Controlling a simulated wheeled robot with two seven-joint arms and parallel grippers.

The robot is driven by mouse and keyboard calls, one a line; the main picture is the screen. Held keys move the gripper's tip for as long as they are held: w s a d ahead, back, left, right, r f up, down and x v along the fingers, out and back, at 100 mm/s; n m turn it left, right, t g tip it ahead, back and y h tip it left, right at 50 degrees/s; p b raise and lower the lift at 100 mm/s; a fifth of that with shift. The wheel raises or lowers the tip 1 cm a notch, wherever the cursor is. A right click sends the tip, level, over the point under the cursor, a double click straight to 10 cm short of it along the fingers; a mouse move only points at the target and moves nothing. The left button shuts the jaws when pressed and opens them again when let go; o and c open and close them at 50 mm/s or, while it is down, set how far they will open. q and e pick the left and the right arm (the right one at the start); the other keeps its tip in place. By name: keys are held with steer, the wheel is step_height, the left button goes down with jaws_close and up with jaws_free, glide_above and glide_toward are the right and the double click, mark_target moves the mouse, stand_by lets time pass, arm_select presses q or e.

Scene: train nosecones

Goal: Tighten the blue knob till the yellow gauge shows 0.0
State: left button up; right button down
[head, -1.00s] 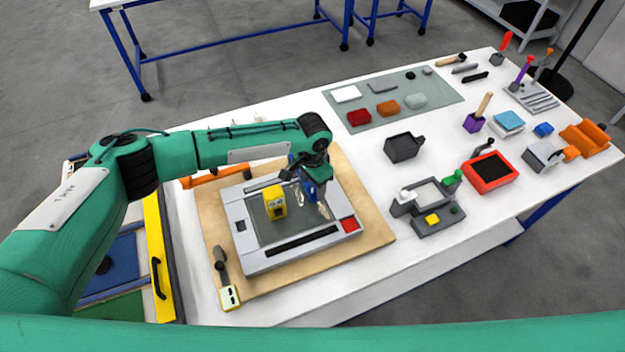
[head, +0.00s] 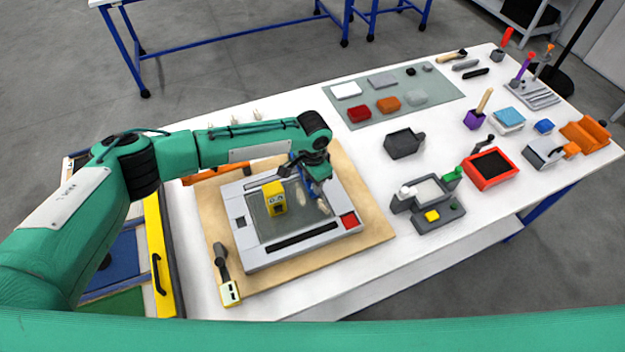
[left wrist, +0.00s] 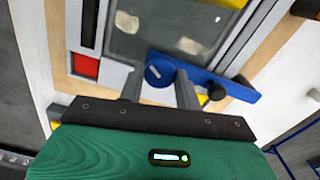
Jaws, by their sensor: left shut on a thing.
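The yellow gauge (head: 273,198) stands on the dark glass plate of a grey frame (head: 258,257); its reading is too small to tell. The blue knob (left wrist: 157,70) is at the frame's far right side, with a blue bar (left wrist: 236,90) extending beside it. My left gripper (left wrist: 160,82) reaches down over it, one finger on each side, shut on the knob. In the head view the left gripper (head: 317,188) and arm hide most of the knob. My right gripper is not in view.
The frame lies on a wooden board (head: 376,236) on the white table, with a red square (head: 349,221) at its corner. A handled tool (head: 227,282) lies at the board's near left. A black box (head: 403,145) and a grey station (head: 437,218) stand to the right.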

arm_select(q)
steer(key=m+b, duration=0.1)
steer(key=m, duration=0.5)
steer(key=shift+m, duration=0.3)
steer(key=m+b, duration=0.1)
steer(key=m, duration=0.4)
steer(key=shift+b, duration=0.3)
steer(key=m+b, duration=0.1)
steer(key=m, duration=0.5)
steer(key=shift+m, duration=0.4)
steer(key=shift+m+b, duration=0.8)
steer(key=shift+m, duration=1.5)
steer(key=o, duration=1)
steer(key=shift+r, duration=0.1)
